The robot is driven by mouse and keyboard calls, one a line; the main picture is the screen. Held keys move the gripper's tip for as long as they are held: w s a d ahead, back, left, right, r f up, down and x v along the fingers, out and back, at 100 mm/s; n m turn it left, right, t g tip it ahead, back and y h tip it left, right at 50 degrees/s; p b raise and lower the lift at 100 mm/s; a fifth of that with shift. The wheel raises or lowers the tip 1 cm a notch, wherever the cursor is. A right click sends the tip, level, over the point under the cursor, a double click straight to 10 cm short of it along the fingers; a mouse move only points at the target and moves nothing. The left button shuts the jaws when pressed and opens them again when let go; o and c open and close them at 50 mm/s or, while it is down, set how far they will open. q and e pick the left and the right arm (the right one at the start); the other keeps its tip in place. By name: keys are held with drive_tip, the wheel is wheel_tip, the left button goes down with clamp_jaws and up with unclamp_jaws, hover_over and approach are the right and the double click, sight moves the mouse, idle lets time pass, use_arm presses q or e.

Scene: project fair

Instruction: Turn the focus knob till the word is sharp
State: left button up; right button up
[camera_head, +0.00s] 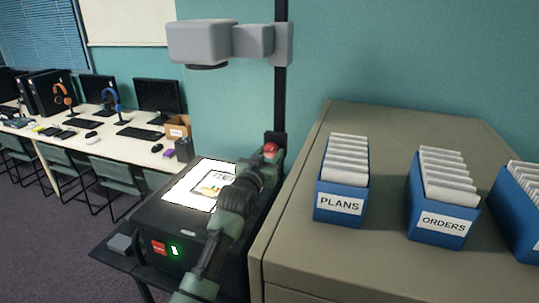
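The overhead projector (157,218) stands on a dark stand, with a grey head (199,42) held high on a black post (281,85). A bright sheet (203,186) with print and a coloured picture lies on its lit stage, partly hidden by my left arm. The red focus knob (270,149) is low on the post. My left gripper (272,158) is right at the knob; its fingers are small and overlapped, so I cannot tell whether they grip it. The white screen (125,20) shows only its lower part, with no word visible. My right gripper is out of view.
A tan cabinet (325,262) stands close on the right, bearing blue card boxes labelled PLANS (341,205) and ORDERS (442,224). A long desk (130,150) with computers, headphones and a cardboard box (177,127) runs along the left wall, with chairs before it.

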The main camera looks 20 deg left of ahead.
use_arm(q)
drive_tip(key=m, duration=0.3)
drive_tip(key=shift+r+p, duration=0.1)
drive_tip(key=shift+p, duration=0.25)
drive_tip(key=m, duration=0.2)
drive_tip(key=shift+m, duration=0.3)
drive_tip(key=o, duration=1.4)
